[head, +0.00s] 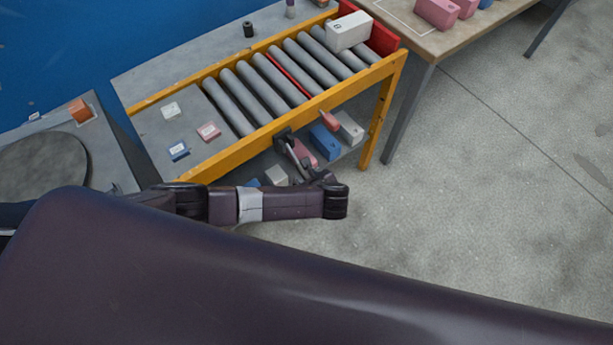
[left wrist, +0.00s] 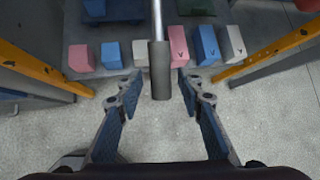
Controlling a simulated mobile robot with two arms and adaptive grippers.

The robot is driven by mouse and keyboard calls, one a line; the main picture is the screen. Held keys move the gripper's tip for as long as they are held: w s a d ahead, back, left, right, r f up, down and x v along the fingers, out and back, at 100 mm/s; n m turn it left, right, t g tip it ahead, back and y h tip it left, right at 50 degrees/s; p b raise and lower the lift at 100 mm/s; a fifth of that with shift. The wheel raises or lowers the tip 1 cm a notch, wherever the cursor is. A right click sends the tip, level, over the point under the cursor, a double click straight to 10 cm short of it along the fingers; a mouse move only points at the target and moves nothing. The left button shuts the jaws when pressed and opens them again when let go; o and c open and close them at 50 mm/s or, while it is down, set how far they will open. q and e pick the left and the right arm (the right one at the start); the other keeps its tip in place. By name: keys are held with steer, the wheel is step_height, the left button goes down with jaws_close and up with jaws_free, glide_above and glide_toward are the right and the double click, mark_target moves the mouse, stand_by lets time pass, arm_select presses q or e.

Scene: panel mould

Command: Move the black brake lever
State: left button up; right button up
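The brake lever is a silver rod (head: 292,150) that runs down from a black bracket (head: 284,134) on the front of the yellow roller-conveyor frame. In the left wrist view the rod ends in a dark grip (left wrist: 159,70). My left gripper (head: 318,180) is at the lower end of the lever, in front of the conveyor. In the left wrist view its fingers (left wrist: 158,88) are open, one on each side of the grip, with gaps showing. The fingertips are small and partly hidden in the head view. My right gripper is in neither view.
Pink, blue and white boxes (left wrist: 178,45) stand on the shelf under the rollers. The yellow frame (head: 240,150) and its legs flank my left gripper. A white box (head: 348,31) sits at the red end stop (head: 383,40). The floor on the right is clear.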

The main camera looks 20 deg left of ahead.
arm_select(q)
steer(key=v, duration=1.2)
stand_by(0.6)
